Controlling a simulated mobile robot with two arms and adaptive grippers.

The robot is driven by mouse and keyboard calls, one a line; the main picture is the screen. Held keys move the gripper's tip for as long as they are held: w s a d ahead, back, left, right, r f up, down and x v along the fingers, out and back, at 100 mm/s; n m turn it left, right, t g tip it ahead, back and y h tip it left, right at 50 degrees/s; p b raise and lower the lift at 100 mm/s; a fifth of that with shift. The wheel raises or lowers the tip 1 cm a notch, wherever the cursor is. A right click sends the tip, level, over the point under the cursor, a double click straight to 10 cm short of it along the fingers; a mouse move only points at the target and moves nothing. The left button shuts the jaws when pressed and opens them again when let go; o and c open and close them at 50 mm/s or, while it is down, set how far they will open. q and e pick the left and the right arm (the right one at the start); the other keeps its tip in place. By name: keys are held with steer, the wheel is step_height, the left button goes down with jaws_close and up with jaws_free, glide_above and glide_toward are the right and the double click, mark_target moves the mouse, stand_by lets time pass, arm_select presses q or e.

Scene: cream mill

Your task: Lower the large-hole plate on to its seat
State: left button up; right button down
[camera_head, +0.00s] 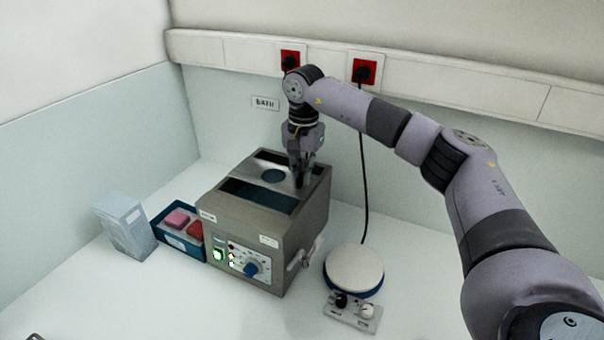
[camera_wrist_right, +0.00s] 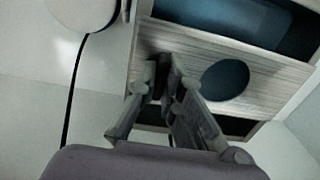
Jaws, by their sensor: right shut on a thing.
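The large-hole plate (camera_head: 254,171) is a pale metal strip with one big round hole. It lies across the top of the steel water bath (camera_head: 250,215), with dark open water on both sides. My right gripper (camera_head: 299,184) points down at the plate's right end and is shut on it. In the right wrist view the fingers (camera_wrist_right: 166,82) meet at the plate (camera_wrist_right: 275,80) beside its dark hole. I cannot tell whether the plate rests flat on the bath rim or hangs slightly above it. My left gripper is not in view.
A blue tray (camera_head: 160,230) with pink and red blocks and a pale box (camera_head: 125,226) stand left of the bath. A round white-topped device (camera_head: 354,268) stands to its right. A black cable (camera_head: 362,190) hangs on the wall behind. The front bench is mostly clear.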

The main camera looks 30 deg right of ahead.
steer(key=c, duration=1.6)
jaws_free()
steer(key=shift+c, duration=0.2)
steer(key=o, duration=0.5)
steer(key=shift+r, duration=0.15)
steer(key=shift+r+p, duration=1.25)
steer(key=shift+r, duration=0.15)
steer(key=shift+r+p, duration=1.25)
steer(key=shift+r, duration=0.25)
